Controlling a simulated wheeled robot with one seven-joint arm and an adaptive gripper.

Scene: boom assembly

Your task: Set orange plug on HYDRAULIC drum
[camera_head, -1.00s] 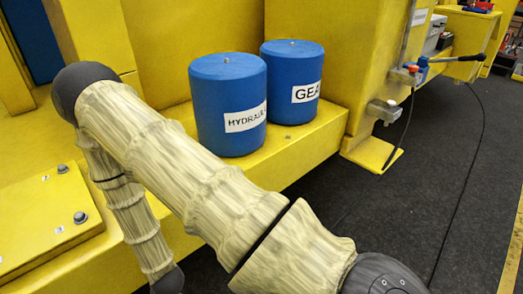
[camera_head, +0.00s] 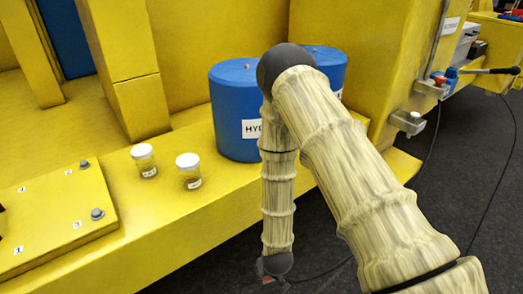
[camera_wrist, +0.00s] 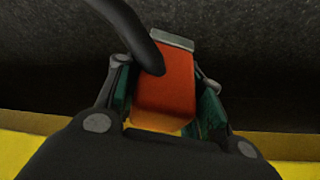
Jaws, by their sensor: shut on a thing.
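The blue HYDRAULIC drum (camera_head: 232,105) stands upright on the yellow ledge, its white label partly covered by my arm. My gripper (camera_wrist: 166,95) is shut on the orange plug (camera_wrist: 165,88), which sits between the green-padded fingers in the wrist view. The plug has a grey end, and a black cable (camera_wrist: 135,25) crosses in front of it. In the head view, my gripper (camera_head: 270,270) is at the lower end of my arm, below and right of the HYDRAULIC drum, in front of the ledge. Only a small bit of orange-red shows there.
A second blue drum (camera_head: 333,65) stands behind my arm, its label hidden. Two white-lidded jars (camera_head: 143,158) (camera_head: 188,170) stand on the ledge left of the HYDRAULIC drum. A bolted yellow plate (camera_head: 60,215) lies farther left. Dark floor (camera_head: 215,275) lies in front.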

